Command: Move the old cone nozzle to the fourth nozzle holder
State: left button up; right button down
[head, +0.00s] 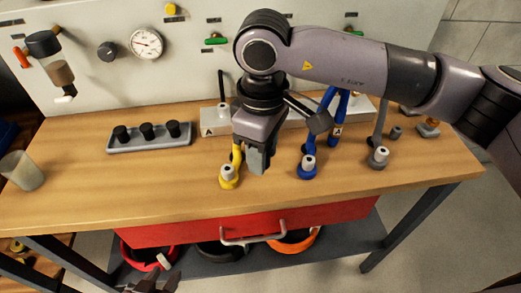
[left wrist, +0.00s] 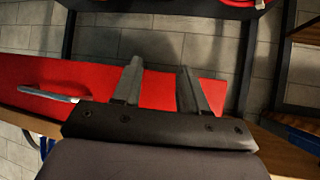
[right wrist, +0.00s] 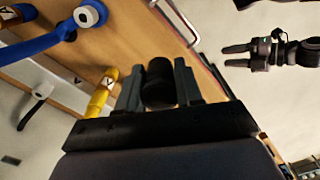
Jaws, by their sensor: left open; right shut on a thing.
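My right gripper (head: 258,165) hangs over the middle of the workbench, just right of the yellow hose end (head: 228,178). In the right wrist view its fingers (right wrist: 160,88) are shut on a black cylindrical piece (right wrist: 160,78); I cannot tell from its shape whether it is the old cone nozzle. I cannot tell which place is the fourth nozzle holder. My left gripper (head: 155,283) is low in front of the bench. In the left wrist view it is open and empty (left wrist: 158,82).
A blue hose end (head: 307,168) and a grey one (head: 378,158) stand right of my right gripper. A cup (head: 22,170) stands at the left edge. The red drawer (head: 185,232) and bins (head: 145,257) are below.

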jog(key=s+d+r+m, duration=0.1)
jog(key=d+r+m, duration=0.6)
jog(key=d+r, duration=0.1)
jog(key=shift+s+d+r+m, duration=0.3)
jog(key=shift+r, duration=0.1)
jog(key=w+a+m, duration=0.3)
jog(key=a+m, duration=0.1)
jog(key=a, duration=0.7)
jog(key=shift+w+m, duration=0.25)
jog(key=shift+m, duration=0.05)
jog(key=shift+f, duration=0.1)
jog(key=d+f, duration=0.4)
jog(key=d, duration=0.2)
jog(key=d+f, duration=0.4)
jog(key=d, duration=0.3)
jog(key=s+d+f, duration=0.1)
jog(key=d+f, duration=0.4)
jog(key=d, duration=0.2)
jog(key=shift+d, duration=0.15)
jog(key=shift+s+d+f, duration=0.3)
jog(key=shift+d+f, duration=0.05)
jog(key=shift+d, duration=0.1)
